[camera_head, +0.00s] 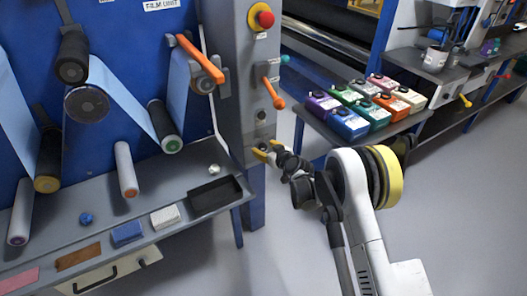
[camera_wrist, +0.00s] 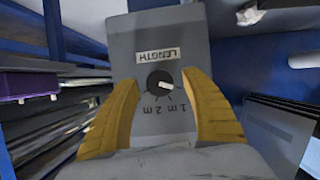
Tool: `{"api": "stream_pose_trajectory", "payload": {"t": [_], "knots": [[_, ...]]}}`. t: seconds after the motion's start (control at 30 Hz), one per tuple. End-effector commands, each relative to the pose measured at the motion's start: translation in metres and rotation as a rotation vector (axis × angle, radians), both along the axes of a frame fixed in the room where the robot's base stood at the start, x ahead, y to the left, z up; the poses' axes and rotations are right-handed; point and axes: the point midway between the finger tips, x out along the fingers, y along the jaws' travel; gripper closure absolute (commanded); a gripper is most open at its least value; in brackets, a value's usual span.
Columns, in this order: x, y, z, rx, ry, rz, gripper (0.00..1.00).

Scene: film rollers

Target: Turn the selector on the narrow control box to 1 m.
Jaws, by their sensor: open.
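The narrow control box (camera_head: 240,70) is a tall grey post in the head view; its grey face (camera_wrist: 125,48) fills the middle of the wrist view. There the black round selector (camera_wrist: 155,79) sits below an upside-down LENGTH label (camera_wrist: 158,55). Its white pointer is turned to the right in the picture. The upside-down marks 1 m (camera_wrist: 176,107) and 2 m (camera_wrist: 151,111) lie at the lower right and below. My gripper (camera_wrist: 160,80) is open, one yellow finger on each side of the selector, with visible gaps. In the head view my gripper (camera_head: 265,150) is at the post's lower part.
A red emergency button (camera_head: 264,19) and an orange lever (camera_head: 272,92) stick out of the post above my gripper. A blue roller panel (camera_head: 120,50) with a shelf (camera_head: 150,200) stands left. Coloured boxes (camera_head: 350,122) sit on a bench at right. The floor (camera_head: 450,190) is clear.

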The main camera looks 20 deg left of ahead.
Motion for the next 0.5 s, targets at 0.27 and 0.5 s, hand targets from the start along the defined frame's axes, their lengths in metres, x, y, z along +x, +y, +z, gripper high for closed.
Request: {"api": "stream_pose_trajectory", "payload": {"t": [0.27, 0.5], "knots": [[0.0039, 0.005, -0.0017, 0.001, 0.001, 0.0, 0.45], [0.0038, 0.0047, -0.0016, 0.001, 0.001, 0.0, 0.89]]}}
